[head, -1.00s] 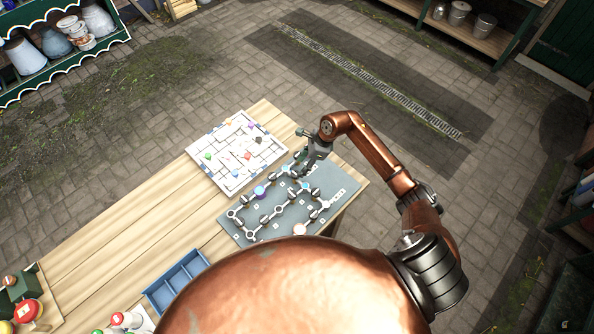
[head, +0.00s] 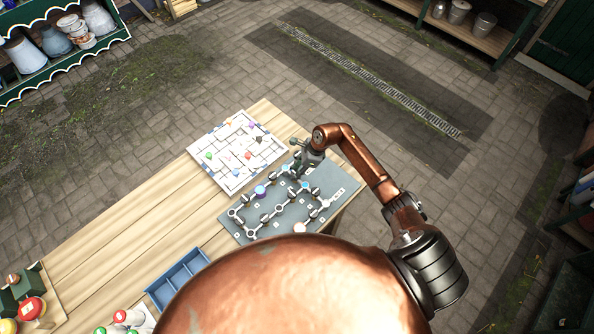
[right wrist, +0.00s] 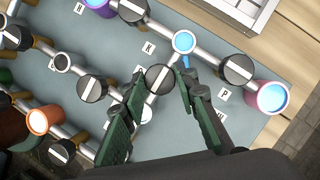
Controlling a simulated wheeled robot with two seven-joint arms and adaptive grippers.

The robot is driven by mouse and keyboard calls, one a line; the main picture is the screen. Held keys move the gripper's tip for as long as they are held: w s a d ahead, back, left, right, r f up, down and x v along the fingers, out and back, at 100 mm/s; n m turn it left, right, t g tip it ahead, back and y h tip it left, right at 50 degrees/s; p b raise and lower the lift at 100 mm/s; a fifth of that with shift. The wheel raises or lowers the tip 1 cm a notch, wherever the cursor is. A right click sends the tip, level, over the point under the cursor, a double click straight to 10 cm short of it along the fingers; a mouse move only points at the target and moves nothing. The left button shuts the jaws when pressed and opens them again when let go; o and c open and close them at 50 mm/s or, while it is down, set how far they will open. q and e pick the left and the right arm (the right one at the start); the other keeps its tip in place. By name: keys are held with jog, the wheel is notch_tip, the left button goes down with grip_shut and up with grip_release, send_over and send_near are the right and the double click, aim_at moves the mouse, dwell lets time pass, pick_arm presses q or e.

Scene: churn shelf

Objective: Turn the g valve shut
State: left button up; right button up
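The grey valve board (head: 245,230) lies on the wooden table, with white pipes and several round black valve knobs with white bars. In the right wrist view the board (right wrist: 200,140) has small letter tags, among them a K tag (right wrist: 148,47) and a P tag (right wrist: 224,96). I cannot make out a G tag, so I cannot tell which knob is the g valve. My right gripper (head: 299,172) is over the board's far part. In the right wrist view its green fingers (right wrist: 160,80) are apart, on either side of a black knob (right wrist: 158,79); contact is unclear. My left gripper is out of view.
A blue cup (right wrist: 184,42) and a purple cup with blue inside (right wrist: 272,97) sit at pipe ends near the gripper. A white maze board (head: 230,165) lies beside the valve board.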

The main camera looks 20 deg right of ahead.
jog(key=c, duration=0.6)
